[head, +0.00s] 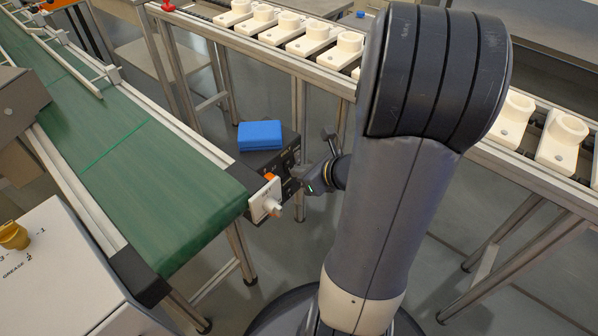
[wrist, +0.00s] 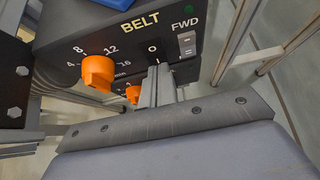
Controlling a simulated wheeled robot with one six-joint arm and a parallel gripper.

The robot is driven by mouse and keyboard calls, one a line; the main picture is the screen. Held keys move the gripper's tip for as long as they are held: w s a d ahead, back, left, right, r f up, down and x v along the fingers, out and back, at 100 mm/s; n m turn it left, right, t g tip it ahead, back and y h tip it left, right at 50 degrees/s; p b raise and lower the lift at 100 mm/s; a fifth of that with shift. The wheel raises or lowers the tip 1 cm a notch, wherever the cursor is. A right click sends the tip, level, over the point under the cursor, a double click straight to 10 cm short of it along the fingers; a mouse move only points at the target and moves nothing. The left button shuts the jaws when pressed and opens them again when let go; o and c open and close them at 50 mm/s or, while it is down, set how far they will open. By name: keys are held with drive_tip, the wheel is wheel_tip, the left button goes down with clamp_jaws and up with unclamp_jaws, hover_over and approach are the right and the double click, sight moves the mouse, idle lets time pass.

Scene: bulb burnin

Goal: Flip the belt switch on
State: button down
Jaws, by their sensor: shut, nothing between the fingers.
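A dark control panel labelled BELT (wrist: 70,22) fills the top of the wrist view. It carries marks "0" and "FWD", and a small light-grey switch-like part (wrist: 187,42) sits just below FWD. I cannot tell its position. My gripper (wrist: 157,82) is shut and empty, its fingertips just below the "0" mark, left of that part. The fingers hide some of the panel; I cannot tell whether they touch it. In the head view the dark control box (head: 282,160) is at the belt's end, with my gripper (head: 306,177) at its right side.
A large orange knob (wrist: 98,72) with a number scale is left of my fingers; a smaller orange knob (wrist: 133,94) is lower. A blue block (head: 260,135) lies on the box. The green belt (head: 130,150) is left; a rail with white holders (head: 515,117) runs behind.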

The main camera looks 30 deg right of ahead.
drive_tip(key=shift+w+a, duration=0.1)
drive_tip(key=shift+w, duration=0.2)
drive_tip(key=shift+f, duration=0.1)
drive_tip(key=shift+w, duration=0.1)
idle(0.4)
drive_tip(key=shift+w+r+p, duration=0.1)
drive_tip(key=shift+r+p, duration=0.55)
drive_tip(key=shift+r, duration=0.25)
